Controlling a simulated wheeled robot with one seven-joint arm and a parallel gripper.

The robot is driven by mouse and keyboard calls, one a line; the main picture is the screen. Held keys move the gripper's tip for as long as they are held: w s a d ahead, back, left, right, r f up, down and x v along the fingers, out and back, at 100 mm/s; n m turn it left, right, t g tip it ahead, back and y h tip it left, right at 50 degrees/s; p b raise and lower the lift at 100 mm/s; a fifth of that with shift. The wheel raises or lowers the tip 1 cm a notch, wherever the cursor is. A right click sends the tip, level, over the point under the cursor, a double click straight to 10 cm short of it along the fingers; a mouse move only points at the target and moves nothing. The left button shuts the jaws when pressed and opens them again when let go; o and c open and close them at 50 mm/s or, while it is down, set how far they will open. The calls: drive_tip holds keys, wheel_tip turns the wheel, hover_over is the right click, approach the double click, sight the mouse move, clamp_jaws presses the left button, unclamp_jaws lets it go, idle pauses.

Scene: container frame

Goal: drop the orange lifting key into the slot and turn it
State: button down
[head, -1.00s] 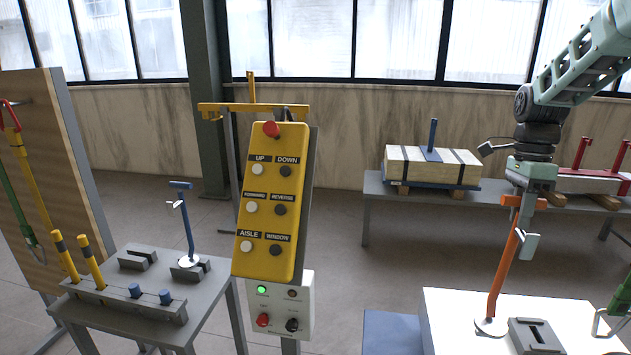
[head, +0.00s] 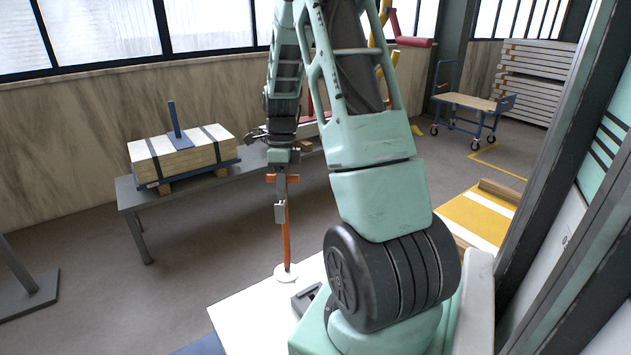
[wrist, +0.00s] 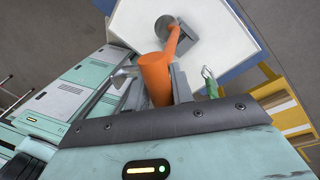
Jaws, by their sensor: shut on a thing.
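The orange lifting key (head: 287,240) hangs upright from my gripper (head: 281,180), which is shut on it near its crossbar. In the wrist view, the orange key (wrist: 157,80) runs away from the jaws (wrist: 157,88) towards a dark disc, beside the grey block (wrist: 188,38). The key's tip is not clearly visible.
A grey table (head: 128,196) behind bears a wooden crate (head: 180,154) with a blue upright key (head: 174,118). A yellow floor platform (head: 480,215) and a blue trolley (head: 470,103) are at the right. My arm blocks much of the centre.

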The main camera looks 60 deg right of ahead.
sight(284, 237)
drive_tip(key=s+d+f+m+t+p, duration=0.1)
drive_tip(key=s+d+f+m+p, duration=0.1)
drive_tip(key=s+m+p, duration=0.2)
drive_tip(key=s+d+f+m+t+p, duration=0.1)
drive_tip(key=s+d+m+p, duration=0.2)
drive_tip(key=s+m+p, duration=0.2)
drive_tip(key=shift+s+f+m, duration=0.35)
drive_tip(key=shift+s+m, duration=0.25)
drive_tip(key=shift+m, duration=0.1)
drive_tip(key=shift+f+b, duration=3.6)
drive_tip(key=shift+f, duration=1.35)
drive_tip(key=w+n+g, duration=0.1)
drive_tip(key=n, duration=0.5)
drive_tip(key=w+a+n+g+p, duration=0.1)
drive_tip(key=w+n, duration=0.1)
drive_tip(key=n, duration=0.4)
drive_tip(key=w+n+g+h, duration=0.1)
drive_tip(key=w+n, duration=0.1)
drive_tip(key=n, duration=0.4)
drive_tip(key=shift+a+r+p, duration=0.1)
drive_tip(key=shift+a+p, duration=0.2)
drive_tip(key=shift+a, duration=0.05)
drive_tip(key=c, duration=1.1)
unclamp_jaws()
